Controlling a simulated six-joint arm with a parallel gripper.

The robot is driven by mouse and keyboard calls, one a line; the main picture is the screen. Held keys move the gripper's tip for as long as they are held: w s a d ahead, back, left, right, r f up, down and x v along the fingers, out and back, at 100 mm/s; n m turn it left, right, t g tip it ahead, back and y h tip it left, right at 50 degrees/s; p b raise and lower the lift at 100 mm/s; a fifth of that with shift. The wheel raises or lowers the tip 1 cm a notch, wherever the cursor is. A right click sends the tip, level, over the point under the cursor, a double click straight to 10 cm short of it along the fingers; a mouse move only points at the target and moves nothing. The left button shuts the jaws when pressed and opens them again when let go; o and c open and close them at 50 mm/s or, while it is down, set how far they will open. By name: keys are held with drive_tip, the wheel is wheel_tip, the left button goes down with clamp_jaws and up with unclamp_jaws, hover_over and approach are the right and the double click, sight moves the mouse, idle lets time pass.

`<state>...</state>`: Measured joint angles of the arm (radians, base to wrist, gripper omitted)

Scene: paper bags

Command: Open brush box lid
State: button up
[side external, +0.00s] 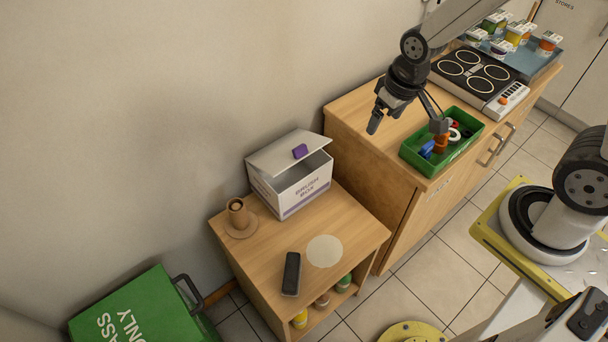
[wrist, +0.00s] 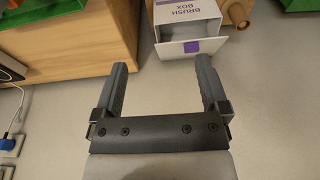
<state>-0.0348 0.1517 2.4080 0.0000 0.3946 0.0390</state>
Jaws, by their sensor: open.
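The white brush box (side external: 306,194) stands against the wall on the low wooden cabinet. Its lid (side external: 283,152) is partly raised, tilted up towards the wall, with a gap above the dark inside. In the wrist view the brush box (wrist: 182,13) is beyond my open fingers (wrist: 160,66), with the lid (wrist: 170,51) and purple tab (wrist: 192,46) nearest the fingertips. The box's contents are hidden.
A green tray (side external: 463,157) of small items is on the taller cabinet beneath my gripper, near a hob (side external: 474,72). A green bin (side external: 135,310) stands lower left.

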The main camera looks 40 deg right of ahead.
drive_tip(key=shift+s+d+r, duration=0.15)
drive_tip(key=shift+s+d, duration=0.05)
drive_tip(key=shift+s, duration=0.5)
drive_tip(key=shift+s+d+r, duration=0.15)
drive_tip(key=shift+s, duration=0.5)
drive_tip(key=shift+s+d+r, duration=0.15)
drive_tip(key=shift+s+d, duration=0.05)
drive_tip(key=shift+s, duration=0.5)
drive_tip(key=shift+w, duration=0.1)
drive_tip(key=g, duration=0.2)
hover_over(299, 147)
wheel_tip(299, 147, down, 12)
drive_tip(key=shift+r, duration=0.2)
drive_tip(key=shift+f, duration=0.1)
drive_tip(key=shift+f, duration=3.75)
